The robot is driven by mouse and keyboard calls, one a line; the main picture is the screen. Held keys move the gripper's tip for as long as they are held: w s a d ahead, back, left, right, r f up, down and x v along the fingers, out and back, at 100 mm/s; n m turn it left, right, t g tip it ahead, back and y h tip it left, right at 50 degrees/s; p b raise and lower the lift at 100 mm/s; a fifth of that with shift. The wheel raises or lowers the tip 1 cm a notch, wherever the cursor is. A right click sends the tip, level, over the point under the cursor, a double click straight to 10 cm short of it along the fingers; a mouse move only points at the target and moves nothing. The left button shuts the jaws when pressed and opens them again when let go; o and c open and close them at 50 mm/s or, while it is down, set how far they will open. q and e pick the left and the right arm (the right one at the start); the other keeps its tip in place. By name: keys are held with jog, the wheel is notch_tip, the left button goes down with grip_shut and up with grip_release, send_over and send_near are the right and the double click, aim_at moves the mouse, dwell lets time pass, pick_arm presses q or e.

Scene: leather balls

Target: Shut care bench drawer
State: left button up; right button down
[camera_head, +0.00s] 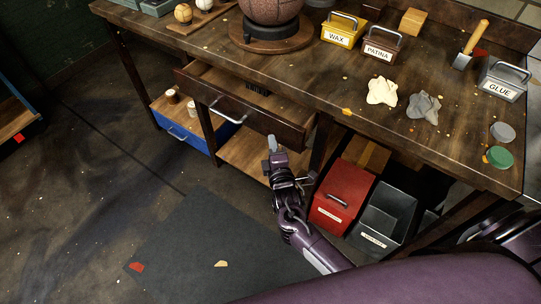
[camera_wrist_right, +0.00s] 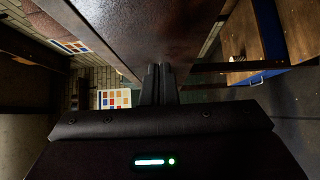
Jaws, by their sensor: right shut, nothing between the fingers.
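The care bench (camera_head: 300,70) has a wooden drawer (camera_head: 262,124) under its top, pulled partly out. A curved metal handle (camera_head: 230,109) is on its front, and a dark brush-like item (camera_head: 257,87) shows inside. My right gripper (camera_head: 272,145) is shut and empty, just below the right end of the drawer front. In the right wrist view its fingers (camera_wrist_right: 159,84) point at a broad brown panel (camera_wrist_right: 165,35); I cannot tell whether they touch it. My left gripper is not in view.
A red bin (camera_head: 342,195) and a dark bin (camera_head: 382,218) sit under the bench, right of my arm. The floor mat (camera_head: 200,245) is mostly clear. Tins and tools stand on the bench top.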

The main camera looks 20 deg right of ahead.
jog(key=shift+w+d, duration=0.5)
jog(key=shift+d, duration=0.2)
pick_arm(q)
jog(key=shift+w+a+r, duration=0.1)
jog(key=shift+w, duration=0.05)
